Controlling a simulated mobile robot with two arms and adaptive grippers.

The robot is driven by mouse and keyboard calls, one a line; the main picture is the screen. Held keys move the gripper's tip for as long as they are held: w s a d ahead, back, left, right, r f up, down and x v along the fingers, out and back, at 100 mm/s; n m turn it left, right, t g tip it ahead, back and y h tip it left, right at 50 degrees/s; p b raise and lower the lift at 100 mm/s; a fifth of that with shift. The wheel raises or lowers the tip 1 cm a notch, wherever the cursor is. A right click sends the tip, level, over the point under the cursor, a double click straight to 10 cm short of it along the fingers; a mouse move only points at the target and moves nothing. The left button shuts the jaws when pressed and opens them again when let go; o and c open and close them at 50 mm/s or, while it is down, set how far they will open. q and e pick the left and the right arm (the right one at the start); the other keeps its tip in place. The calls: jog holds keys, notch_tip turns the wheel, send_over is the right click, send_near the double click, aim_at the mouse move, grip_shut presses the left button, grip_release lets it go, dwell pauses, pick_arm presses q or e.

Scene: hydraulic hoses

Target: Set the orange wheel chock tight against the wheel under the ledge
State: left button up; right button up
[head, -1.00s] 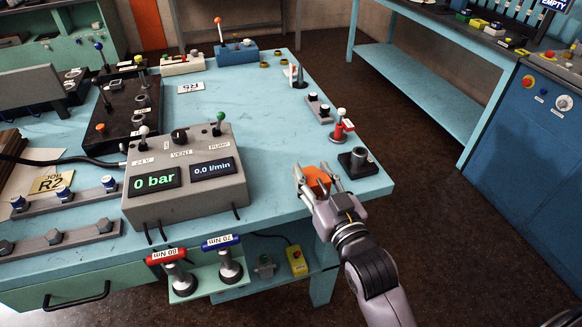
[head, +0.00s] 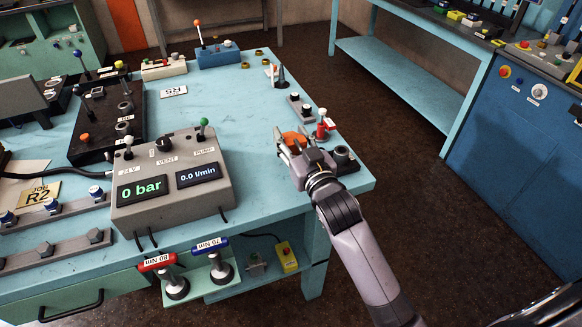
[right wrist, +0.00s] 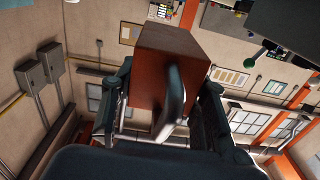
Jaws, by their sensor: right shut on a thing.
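The orange wheel chock (head: 292,139) is between the fingers of my right gripper (head: 291,146), over the front right part of the blue workbench. In the right wrist view it is a reddish-brown block (right wrist: 172,62) with a curved grey handle, and the fingers (right wrist: 160,108) stand on either side of it. My right gripper is shut on it. The gripper hides part of the chock in the head view. I cannot make out a wheel or a ledge in these frames. My left gripper is not in view.
The blue workbench (head: 225,118) carries a grey pressure box (head: 170,180) left of the gripper. A red-based post (head: 324,128) and a dark round fitting (head: 344,157) stand close right of it. Dark floor (head: 420,200) lies between the bench and the blue cabinet (head: 525,165).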

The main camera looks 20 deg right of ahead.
notch_tip(320, 180, down, 9)
jog(key=shift+f, duration=0.1)
dwell(0.3)
jog(key=shift+f, duration=0.15)
jog(key=o, duration=1.4)
jog(key=shift+c, duration=0.2)
